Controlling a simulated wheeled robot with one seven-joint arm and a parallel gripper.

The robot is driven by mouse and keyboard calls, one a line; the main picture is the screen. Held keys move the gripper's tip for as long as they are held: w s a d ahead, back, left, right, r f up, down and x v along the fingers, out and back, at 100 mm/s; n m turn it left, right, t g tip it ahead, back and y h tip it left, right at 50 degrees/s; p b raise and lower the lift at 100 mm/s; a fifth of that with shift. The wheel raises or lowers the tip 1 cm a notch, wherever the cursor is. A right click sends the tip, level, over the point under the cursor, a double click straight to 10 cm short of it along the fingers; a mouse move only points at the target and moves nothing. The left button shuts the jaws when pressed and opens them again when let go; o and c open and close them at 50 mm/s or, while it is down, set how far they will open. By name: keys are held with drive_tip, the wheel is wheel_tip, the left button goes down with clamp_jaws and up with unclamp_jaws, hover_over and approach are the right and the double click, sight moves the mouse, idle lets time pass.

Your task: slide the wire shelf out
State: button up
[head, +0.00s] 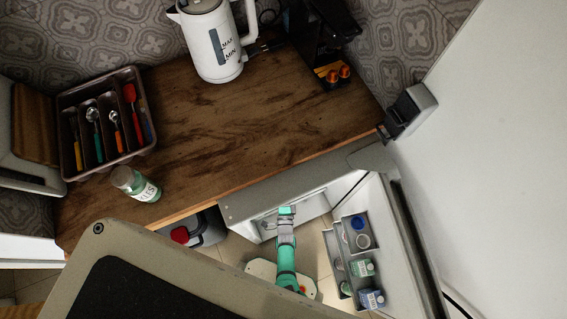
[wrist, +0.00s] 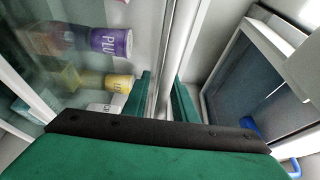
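My gripper (head: 287,211) reaches down into the open fridge below the counter in the head view. In the wrist view its two green fingers (wrist: 163,98) stand close together, one on each side of a pale front rail (wrist: 172,45). The rail fills the narrow gap, so the gripper looks shut on it. The rail borders a see-through shelf (wrist: 150,22) at the left, which I take to be the wire shelf; no wires can be made out. A purple-lidded container (wrist: 110,42) and a yellow-lidded one (wrist: 118,83) show through or on it. The fingertips' far ends are partly hidden.
The fridge door (head: 405,235) stands open at the right, its racks (head: 345,262) holding cartons and jars. The wooden counter (head: 230,140) lies above, with a kettle (head: 212,45), cutlery tray (head: 68,170) and green-labelled jar (head: 133,184). Floor shows beneath my arm.

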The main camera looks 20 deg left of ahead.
clamp_jaws()
drive_tip(key=s+d, duration=0.7)
idle(0.6)
drive_tip(key=shift+s+d+r, duration=0.1)
drive_tip(key=shift+s, duration=0.05)
